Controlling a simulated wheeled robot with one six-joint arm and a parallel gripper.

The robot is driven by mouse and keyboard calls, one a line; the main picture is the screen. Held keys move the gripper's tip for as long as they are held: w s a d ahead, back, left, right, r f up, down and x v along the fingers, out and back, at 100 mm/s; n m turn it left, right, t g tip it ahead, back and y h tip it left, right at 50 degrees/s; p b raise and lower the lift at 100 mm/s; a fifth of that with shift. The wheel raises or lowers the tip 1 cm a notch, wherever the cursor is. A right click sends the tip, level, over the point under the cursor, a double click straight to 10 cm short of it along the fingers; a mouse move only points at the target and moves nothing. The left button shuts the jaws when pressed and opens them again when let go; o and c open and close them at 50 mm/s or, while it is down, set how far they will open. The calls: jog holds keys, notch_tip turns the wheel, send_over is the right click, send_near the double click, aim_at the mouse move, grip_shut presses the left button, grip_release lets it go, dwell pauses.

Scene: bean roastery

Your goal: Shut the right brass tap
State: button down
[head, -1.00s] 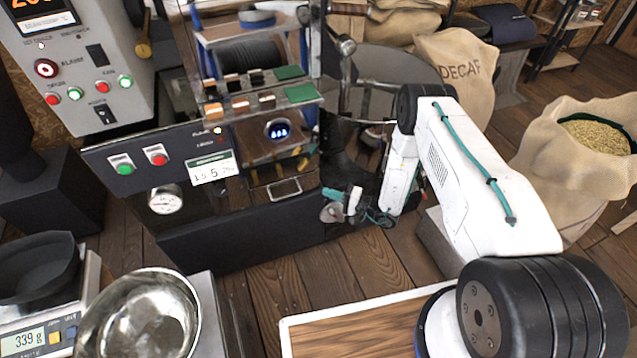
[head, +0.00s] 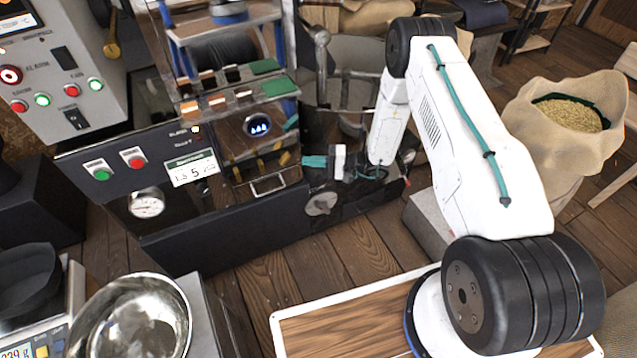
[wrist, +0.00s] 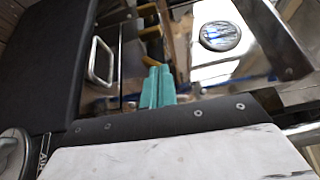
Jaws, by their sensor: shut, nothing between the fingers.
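The right brass tap (head: 284,158) is the one nearest my gripper (head: 313,161). My gripper's teal fingers are shut and empty, pointing left toward that tap from its right side. In the wrist view the shut fingers (wrist: 158,84) have their tips close to the right brass tap (wrist: 150,61); I cannot tell whether they touch. Part of the tap is hidden by the fingers, and its exact turn is unclear.
A metal drawer handle (head: 268,185) sits just below the taps. A steel bowl (head: 135,318) stands front left. An open sack of beans (head: 572,115) stands right.

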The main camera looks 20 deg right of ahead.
jog(key=s+a+r+n+g+h, duration=0.1)
jog(key=s+r+n+g+h, duration=0.2)
jog(key=r, duration=0.8)
jog(key=s+a+r+n+g, duration=0.1)
jog(key=s+r+g, duration=0.4)
jog(key=r, duration=0.6)
jog(key=s+a+r+n+g+h, duration=0.15)
jog(key=s+r, duration=0.35)
jog(key=r, duration=0.6)
jog(key=s+d+r+t+h, duration=0.1)
jog(key=s+d+r+h, duration=0.2)
jog(key=s, duration=0.5)
jog(key=s+d+r+t+h, duration=0.2)
jog(key=s+d+r+h, duration=0.2)
jog(key=s, duration=0.5)
jog(key=s+d+r+m+t+h, duration=0.1)
jog(key=s+d+r+h, duration=0.2)
jog(key=s+d+h, duration=0.2)
jog(key=shift+s+d+r+t, duration=0.3)
jog(key=shift+s+r+t, duration=0.05)
jog(key=shift+s, duration=1.5)
jog(key=shift+h, duration=0.25)
jog(key=shift+a, duration=0.1)
